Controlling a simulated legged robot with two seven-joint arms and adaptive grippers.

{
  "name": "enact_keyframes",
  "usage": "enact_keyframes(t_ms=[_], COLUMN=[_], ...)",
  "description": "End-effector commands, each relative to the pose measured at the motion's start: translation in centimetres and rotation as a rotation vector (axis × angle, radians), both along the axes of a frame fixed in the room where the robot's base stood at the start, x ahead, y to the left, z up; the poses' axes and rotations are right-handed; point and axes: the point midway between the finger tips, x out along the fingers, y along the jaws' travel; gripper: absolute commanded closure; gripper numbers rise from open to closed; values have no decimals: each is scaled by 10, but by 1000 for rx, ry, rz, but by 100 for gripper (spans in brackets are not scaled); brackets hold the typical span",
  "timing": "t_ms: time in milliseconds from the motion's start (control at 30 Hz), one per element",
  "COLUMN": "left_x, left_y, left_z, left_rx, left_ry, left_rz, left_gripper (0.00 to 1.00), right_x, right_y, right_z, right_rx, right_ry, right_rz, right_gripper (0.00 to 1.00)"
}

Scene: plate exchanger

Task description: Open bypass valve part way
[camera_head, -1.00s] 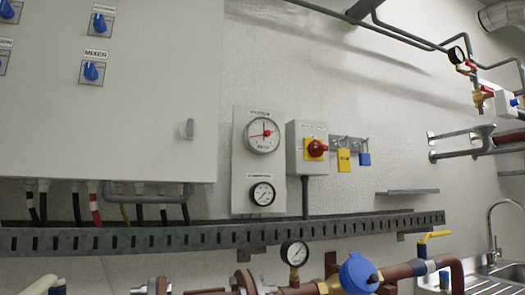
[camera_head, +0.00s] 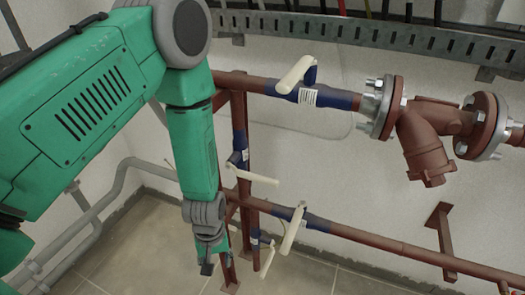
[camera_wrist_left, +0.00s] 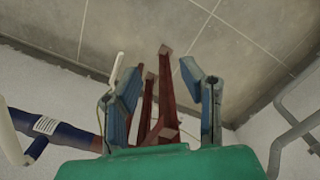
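Several valves with blue bodies and cream lever handles sit on the red-brown pipes; I cannot tell which is the bypass valve. One valve (camera_head: 312,97) is on the upper pipe, one (camera_head: 239,158) on the upright pipe, one (camera_head: 316,223) on the lower pipe, and one (camera_head: 255,240) lower down. My left gripper (camera_head: 207,268) points down, left of the lower valves. In the left wrist view its two fingers (camera_wrist_left: 162,82) are apart with nothing gripped. Pipes show beyond them, and a blue valve body (camera_wrist_left: 50,128) is at the left. My right gripper is out of view.
A flanged strainer (camera_head: 424,145) hangs in the upper pipe at the right. A perforated cable tray (camera_head: 370,33) runs along the wall above. Grey pipes (camera_head: 105,205) run at the left, behind my arm. The tiled floor (camera_head: 165,240) below is clear.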

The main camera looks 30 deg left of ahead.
Motion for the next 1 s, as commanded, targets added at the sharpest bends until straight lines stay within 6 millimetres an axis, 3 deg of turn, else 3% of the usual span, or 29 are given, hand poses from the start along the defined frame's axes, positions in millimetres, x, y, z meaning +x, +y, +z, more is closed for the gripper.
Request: enact_keyframes(t_ms=[33, 100, 200, 267, 300, 400, 533, 1000], left_x=[38, 80, 130, 153, 162, 179, 189, 190], left_y=[-6, -20, -40, -49, -44, -14, 0, -21], left_z=[48, 95, 162, 196, 208, 219, 224, 164], left_rx=[-46, -131, -265, -335, -350, -333, -330, -327], left_ry=[0, 35, 92, 126, 139, 130, 126, 126], left_rz=[146, 351, 571, 663, 717, 829, 893, 898], left_gripper=[65, 65, 65, 65, 65, 65, 65, 65], right_x=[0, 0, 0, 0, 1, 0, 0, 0], right_y=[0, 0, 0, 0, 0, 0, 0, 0], right_z=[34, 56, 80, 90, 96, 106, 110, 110], right_rx=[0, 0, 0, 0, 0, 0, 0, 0], right_ry=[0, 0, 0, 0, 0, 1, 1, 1], right_rz=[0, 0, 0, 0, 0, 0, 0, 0], right_gripper=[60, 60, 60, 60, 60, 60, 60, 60])
